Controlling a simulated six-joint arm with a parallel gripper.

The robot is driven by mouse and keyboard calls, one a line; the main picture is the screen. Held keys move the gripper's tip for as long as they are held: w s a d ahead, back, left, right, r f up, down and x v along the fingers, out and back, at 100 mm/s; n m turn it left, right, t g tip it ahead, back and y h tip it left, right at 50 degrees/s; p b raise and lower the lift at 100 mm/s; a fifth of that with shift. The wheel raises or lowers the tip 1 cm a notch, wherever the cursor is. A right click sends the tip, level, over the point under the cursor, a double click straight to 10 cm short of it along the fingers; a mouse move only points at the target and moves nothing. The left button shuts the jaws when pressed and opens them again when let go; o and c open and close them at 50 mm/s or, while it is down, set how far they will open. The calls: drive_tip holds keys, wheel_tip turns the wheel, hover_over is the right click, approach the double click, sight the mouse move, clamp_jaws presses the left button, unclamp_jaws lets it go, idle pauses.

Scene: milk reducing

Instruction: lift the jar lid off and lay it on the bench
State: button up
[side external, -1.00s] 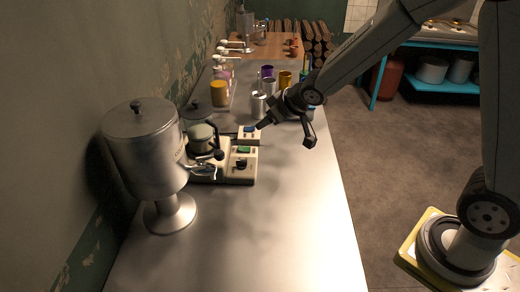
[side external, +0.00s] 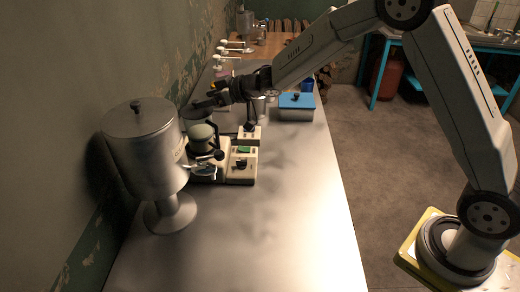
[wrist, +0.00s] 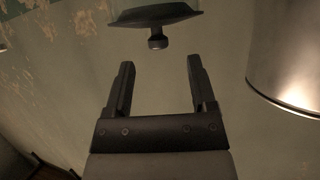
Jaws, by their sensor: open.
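A dark round lid (side external: 194,113) with a knob sits behind the metal urn in the side view, largely covered by my gripper. In the wrist view the same dark lid (wrist: 150,14) shows at the top, its small knob (wrist: 157,41) pointing into the gap between my fingers. My gripper (wrist: 160,66) is open and empty, its fingertips a little short of the knob and not touching it. In the side view my gripper (side external: 205,104) reaches in from the right at lid height. The jar body under the lid is hard to make out.
The lidded metal urn (side external: 145,145) stands close at the left, near the wall; a metal cylinder (wrist: 292,55) fills the wrist view's right. A cream appliance (side external: 238,163) with a dark-handled pot (side external: 201,138) stands in front. A blue-lidded box (side external: 296,108) is farther right. The near bench (side external: 250,235) is clear.

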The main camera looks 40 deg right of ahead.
sight(195, 101)
drive_tip(key=shift+w+a+f, duration=0.25)
drive_tip(key=shift+w+a, duration=0.1)
drive_tip(key=shift+w, duration=0.25)
drive_tip(key=shift+x, duration=2.6)
clamp_jaws()
